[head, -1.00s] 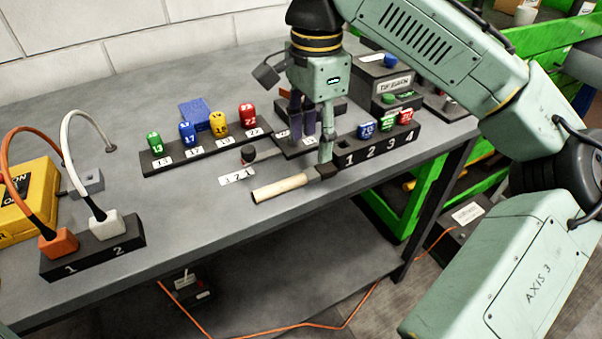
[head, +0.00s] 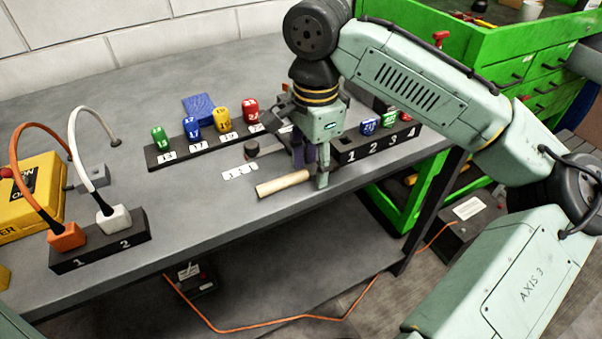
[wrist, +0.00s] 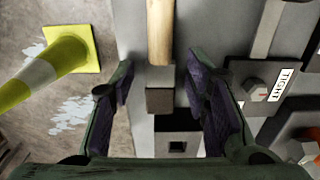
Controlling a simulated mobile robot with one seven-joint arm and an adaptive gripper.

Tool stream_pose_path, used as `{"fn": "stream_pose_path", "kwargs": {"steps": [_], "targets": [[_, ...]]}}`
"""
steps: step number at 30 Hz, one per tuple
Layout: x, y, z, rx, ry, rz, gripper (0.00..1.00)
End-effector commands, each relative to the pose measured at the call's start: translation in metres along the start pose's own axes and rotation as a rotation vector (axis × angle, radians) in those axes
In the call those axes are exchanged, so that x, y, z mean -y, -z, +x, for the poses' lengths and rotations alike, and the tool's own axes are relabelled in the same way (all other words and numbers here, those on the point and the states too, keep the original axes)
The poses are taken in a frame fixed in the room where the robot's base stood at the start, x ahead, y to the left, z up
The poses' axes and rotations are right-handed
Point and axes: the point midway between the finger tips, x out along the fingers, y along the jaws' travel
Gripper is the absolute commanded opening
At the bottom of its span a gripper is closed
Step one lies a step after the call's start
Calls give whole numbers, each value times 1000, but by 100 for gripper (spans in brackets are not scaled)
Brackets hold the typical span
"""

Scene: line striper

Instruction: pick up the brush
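The brush has a pale wooden handle (head: 282,184) and lies on the grey bench close to its front edge. Its handle points left in the head view. My gripper (head: 309,170) is over the brush's right end and hides its dark head there. In the wrist view the handle (wrist: 160,32) comes in from the top, and the dark square head (wrist: 160,101) shows between the two fingers. My gripper (wrist: 158,90) is open, with a gap on both sides of the brush. I cannot tell how far the fingertips are above the bench.
A black block numbered 1 to 4 (head: 376,151) stands right of my gripper. A rack with coloured knobs (head: 205,147) is behind. A yellow cone (wrist: 50,70) stands on the floor.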

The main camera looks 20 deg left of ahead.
Motion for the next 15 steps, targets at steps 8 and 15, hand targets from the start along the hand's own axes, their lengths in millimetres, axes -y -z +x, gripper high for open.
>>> {"fn": "stream_pose_path", "kwargs": {"steps": [8, 15], "targets": [[0, 0, 0, 0, 0, 0, 22], [0, 0, 0, 0, 0, 0, 6]]}}
